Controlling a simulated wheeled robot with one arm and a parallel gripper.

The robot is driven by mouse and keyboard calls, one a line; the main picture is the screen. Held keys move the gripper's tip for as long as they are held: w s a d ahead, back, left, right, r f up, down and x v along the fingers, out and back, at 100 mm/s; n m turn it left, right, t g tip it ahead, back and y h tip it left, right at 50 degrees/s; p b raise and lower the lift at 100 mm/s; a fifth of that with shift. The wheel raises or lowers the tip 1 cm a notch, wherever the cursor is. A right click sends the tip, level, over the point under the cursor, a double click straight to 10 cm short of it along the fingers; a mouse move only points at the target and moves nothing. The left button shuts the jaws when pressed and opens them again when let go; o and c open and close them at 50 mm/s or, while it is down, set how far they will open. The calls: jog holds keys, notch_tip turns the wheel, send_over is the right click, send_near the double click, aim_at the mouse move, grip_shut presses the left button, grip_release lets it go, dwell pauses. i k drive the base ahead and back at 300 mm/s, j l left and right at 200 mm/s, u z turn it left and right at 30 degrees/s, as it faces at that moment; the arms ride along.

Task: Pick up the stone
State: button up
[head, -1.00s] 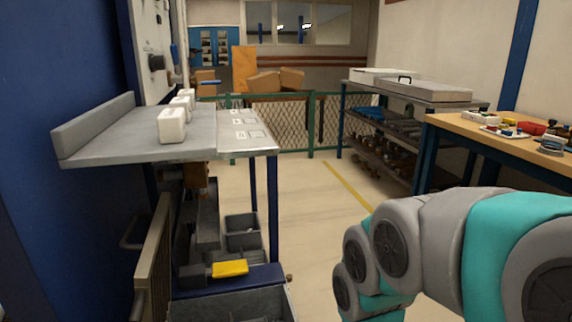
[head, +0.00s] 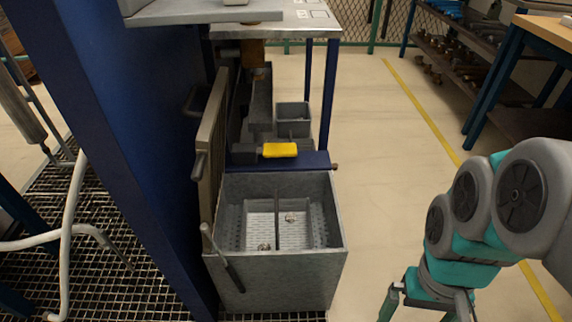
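Two small pale lumps lie on the floor of a grey metal bin (head: 285,268) at lower centre. One stone-like lump (head: 290,217) is right of the bin's thin divider, and the other (head: 264,246) is left of it. They are too small for me to tell for sure which is a stone. My gripper (head: 428,308) is at the bottom edge, right of the bin and apart from it. Its fingertips are cut off by the frame, so its opening is hidden.
A yellow-handled piece (head: 281,150) lies on the blue ledge behind the bin. A rod with a dark handle (head: 222,258) leans at the bin's front left. A blue panel (head: 120,130) stands left. Clear floor (head: 375,150) lies between bin and arm.

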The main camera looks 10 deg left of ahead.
aim_at(263, 245)
jog(key=u, duration=1)
jog(key=i+j, duration=0.3)
jog(key=i+l, duration=0.2)
jog(key=k+l, duration=0.15)
jog(key=l, duration=0.15)
jog(key=k+l+u, duration=0.1)
jog(key=l, duration=0.25)
jog(key=k+l, duration=0.2)
jog(key=l, duration=0.1)
